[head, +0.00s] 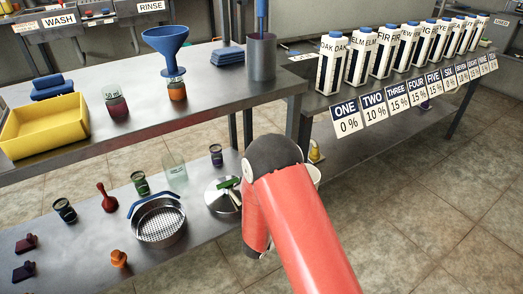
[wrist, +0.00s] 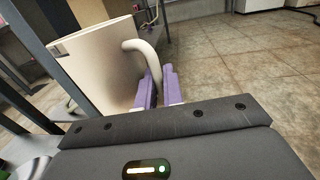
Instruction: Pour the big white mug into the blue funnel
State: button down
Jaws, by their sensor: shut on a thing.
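The big white mug (wrist: 100,65) fills the left of the wrist view, its handle (wrist: 147,58) towards my gripper. My gripper (wrist: 158,88), with purple fingers, is shut on the mug's handle. In the head view my red arm hides the gripper and nearly all of the mug; a pale rim edge (head: 314,173) shows just right of the arm. The mug's contents cannot be seen. The blue funnel (head: 166,42) stands upright on the upper steel table, above a small jar with orange contents (head: 177,90). The mug is apart from the funnel, off the table's right end.
On the upper table (head: 230,95) are a yellow tray (head: 43,128), a dark red jar (head: 117,106) and a steel cylinder (head: 261,60). A lower shelf holds a strainer (head: 157,222), a lid (head: 222,195) and jars. Labelled cartons (head: 331,65) line the right counter. Tiled floor is open at right.

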aim_at(168, 40)
jog(key=u, duration=0.85)
jog(key=k+l+u, duration=0.2)
jog(key=u, duration=0.15)
jog(key=k+u, duration=0.4)
jog(key=k, duration=0.25)
